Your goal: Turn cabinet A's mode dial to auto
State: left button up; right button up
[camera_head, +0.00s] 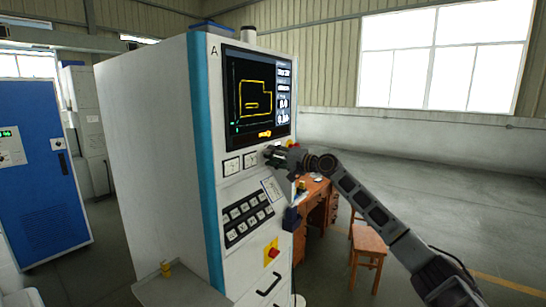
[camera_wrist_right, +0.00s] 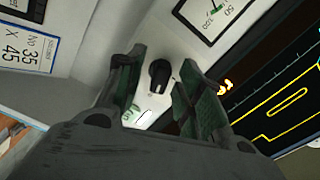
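Cabinet A (camera_head: 160,130) is a tall white cabinet with a teal front edge, a letter A at its top and a screen (camera_head: 259,93) on its front. My right gripper (camera_head: 275,155) is at the panel just below the screen, right of two square gauges. In the right wrist view, a black dial knob (camera_wrist_right: 159,73) sits between the two fingers of the right gripper (camera_wrist_right: 163,66). The fingers are open, with gaps on both sides of the knob. The dial's markings cannot be read. The gripper hides the dial in the head view. My left gripper is not in view.
Below are a button panel (camera_head: 248,215), a red button on yellow (camera_head: 272,252) and a low shelf (camera_head: 180,291). A wooden desk (camera_head: 318,205) and stool (camera_head: 368,248) stand right of the cabinet. A blue cabinet (camera_head: 42,185) stands left. Floor on the right is clear.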

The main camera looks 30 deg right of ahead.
grip_shut()
